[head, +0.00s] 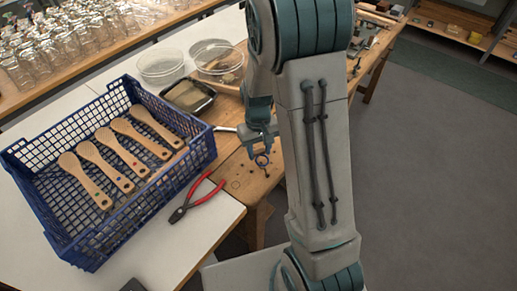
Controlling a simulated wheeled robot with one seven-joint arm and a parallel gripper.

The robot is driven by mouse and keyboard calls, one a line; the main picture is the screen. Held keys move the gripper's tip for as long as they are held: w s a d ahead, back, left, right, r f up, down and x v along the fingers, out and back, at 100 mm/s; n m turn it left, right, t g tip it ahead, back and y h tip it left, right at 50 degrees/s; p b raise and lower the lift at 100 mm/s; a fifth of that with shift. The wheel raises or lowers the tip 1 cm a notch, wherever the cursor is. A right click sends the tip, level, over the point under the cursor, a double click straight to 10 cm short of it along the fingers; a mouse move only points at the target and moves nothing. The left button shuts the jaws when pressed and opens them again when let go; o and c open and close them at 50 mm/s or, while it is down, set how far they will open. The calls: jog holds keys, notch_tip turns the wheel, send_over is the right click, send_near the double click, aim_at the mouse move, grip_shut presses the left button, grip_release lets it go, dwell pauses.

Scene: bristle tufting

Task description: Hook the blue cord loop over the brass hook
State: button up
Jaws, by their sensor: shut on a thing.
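My gripper (261,150) points down over the wooden bench corner, just left of my large arm link. It is shut on a small dark-blue ring shape, which looks like the blue cord loop (262,161). The loop hangs at the fingertips, above or close to the wood; the exact height cannot be told. Small dark marks or parts show on the wood beside and below it. I cannot make out the brass hook at this size; it may be among these or hidden by my arm.
A blue crate (95,262) of wooden brush handles stands on the white table at left. Red-handled pliers (197,196) lie near the bench corner. Clear round dishes (160,63) and a dark tray (188,97) stand behind. Floor (440,180) at right is clear.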

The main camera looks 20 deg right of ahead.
jog(key=shift+f, duration=0.15)
jog(key=shift+f+b, duration=1.5)
jog(key=shift+f, duration=0.1)
jog(key=shift+f, duration=0.15)
jog(key=shift+s+d+f+b, duration=0.1)
jog(key=shift+d+f+b, duration=0.05)
jog(key=shift+f+b, duration=0.75)
jog(key=shift+d+f+b, duration=0.1)
jog(key=shift+f+b, duration=0.65)
jog(key=shift+f, duration=0.2)
jog(key=o, duration=1.4)
